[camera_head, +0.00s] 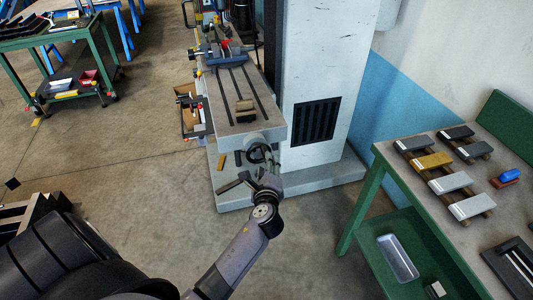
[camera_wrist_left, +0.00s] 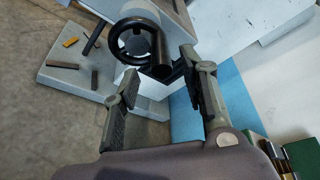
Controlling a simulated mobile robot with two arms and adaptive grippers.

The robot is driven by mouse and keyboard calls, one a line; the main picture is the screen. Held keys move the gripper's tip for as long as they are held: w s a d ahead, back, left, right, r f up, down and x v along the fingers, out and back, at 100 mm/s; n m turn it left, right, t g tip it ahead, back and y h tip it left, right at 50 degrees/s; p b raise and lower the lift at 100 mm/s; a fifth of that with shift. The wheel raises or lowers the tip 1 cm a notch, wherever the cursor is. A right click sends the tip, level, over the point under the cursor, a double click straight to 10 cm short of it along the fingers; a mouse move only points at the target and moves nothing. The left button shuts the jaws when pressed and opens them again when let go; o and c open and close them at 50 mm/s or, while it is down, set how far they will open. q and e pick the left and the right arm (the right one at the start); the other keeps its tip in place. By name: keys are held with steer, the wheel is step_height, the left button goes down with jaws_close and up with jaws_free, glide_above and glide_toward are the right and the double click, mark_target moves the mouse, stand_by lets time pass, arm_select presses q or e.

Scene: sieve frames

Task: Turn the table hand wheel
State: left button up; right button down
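The table hand wheel (camera_head: 257,151) is a dark ring on the front end of the machine table (camera_head: 232,128). In the left wrist view the black hand wheel (camera_wrist_left: 113,45) shows at the top with its cylindrical handle (camera_wrist_left: 160,58) pointing toward me. My left gripper (camera_head: 259,170) is just in front of the wheel and partly hides it in the head view. In the left wrist view my left gripper (camera_wrist_left: 160,66) is open, its two fingers apart on either side of the handle in the picture. I cannot tell whether either finger touches it. My right gripper is in neither view.
The machine's grey base (camera_head: 232,201) carries several small bars, including a yellow one (camera_head: 221,161). The tall white column (camera_head: 325,70) stands right of the table. A green-legged workbench (camera_head: 408,195) is at right, a green cart (camera_head: 45,42) at far left. Open floor lies left.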

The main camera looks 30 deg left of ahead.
mark_target(260, 157)
arm_select(q)
steer(key=x, duration=0.6)
steer(key=shift+w+a, duration=0.1)
steer(key=shift+w, duration=0.1)
steer(key=shift+c, duration=0.6)
steer(key=shift+f, duration=0.1)
jaws_close()
